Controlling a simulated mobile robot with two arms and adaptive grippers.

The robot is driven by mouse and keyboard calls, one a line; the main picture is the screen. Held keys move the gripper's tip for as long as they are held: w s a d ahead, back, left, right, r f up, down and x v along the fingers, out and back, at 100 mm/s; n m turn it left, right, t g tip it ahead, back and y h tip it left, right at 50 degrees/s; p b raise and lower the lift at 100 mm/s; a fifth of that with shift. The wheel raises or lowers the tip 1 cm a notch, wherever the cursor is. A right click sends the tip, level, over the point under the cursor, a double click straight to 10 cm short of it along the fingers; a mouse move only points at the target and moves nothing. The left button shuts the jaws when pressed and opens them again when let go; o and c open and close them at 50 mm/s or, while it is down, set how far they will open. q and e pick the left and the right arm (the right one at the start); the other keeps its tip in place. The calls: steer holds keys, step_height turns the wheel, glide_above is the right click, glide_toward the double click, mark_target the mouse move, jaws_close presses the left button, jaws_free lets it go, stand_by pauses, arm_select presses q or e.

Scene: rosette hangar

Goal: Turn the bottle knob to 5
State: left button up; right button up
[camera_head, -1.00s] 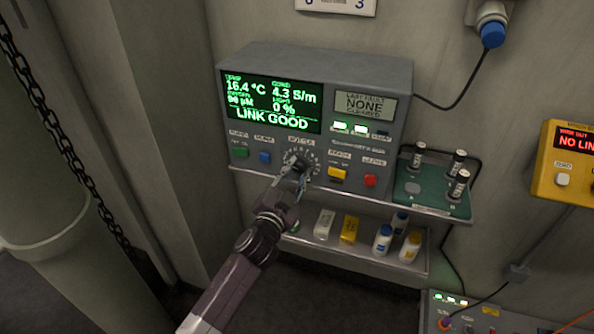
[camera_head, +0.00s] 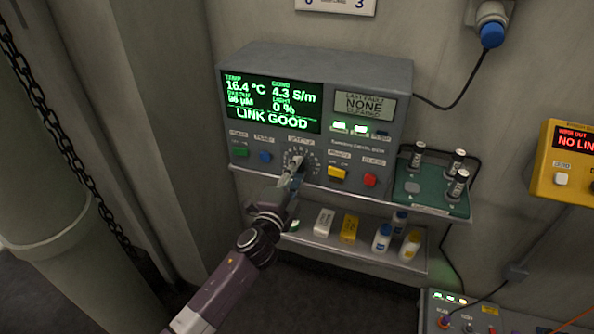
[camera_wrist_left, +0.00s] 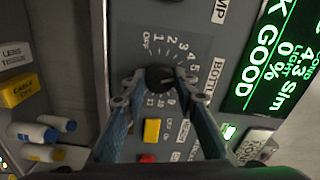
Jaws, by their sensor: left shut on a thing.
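The bottle knob (camera_wrist_left: 160,77) is a round black dial on the grey console's front, with a printed ring of marks from OFF through 1 to 5 and on to about 11. In the head view the knob (camera_head: 298,162) is partly covered by my left gripper (camera_head: 294,172). In the left wrist view my gripper (camera_wrist_left: 158,84) has its two blue-grey fingers on either side of the knob, shut on it. I cannot make out which number the knob points to. My right gripper is not in view.
The console's green screen (camera_head: 270,101) reads LINK GOOD. A yellow button (camera_head: 338,173) and a red button (camera_head: 370,180) sit right of the knob. A shelf (camera_head: 345,255) below holds small bottles and boxes. A green vial board (camera_head: 432,187) stands at right.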

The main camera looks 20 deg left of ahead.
arm_select(q)
steer(key=shift+f, duration=0.1)
stand_by(0.3)
steer(key=o, duration=1.2)
steer(key=shift+c, duration=0.2)
steer(key=s, duration=1.2)
steer(key=shift+a, duration=0.2)
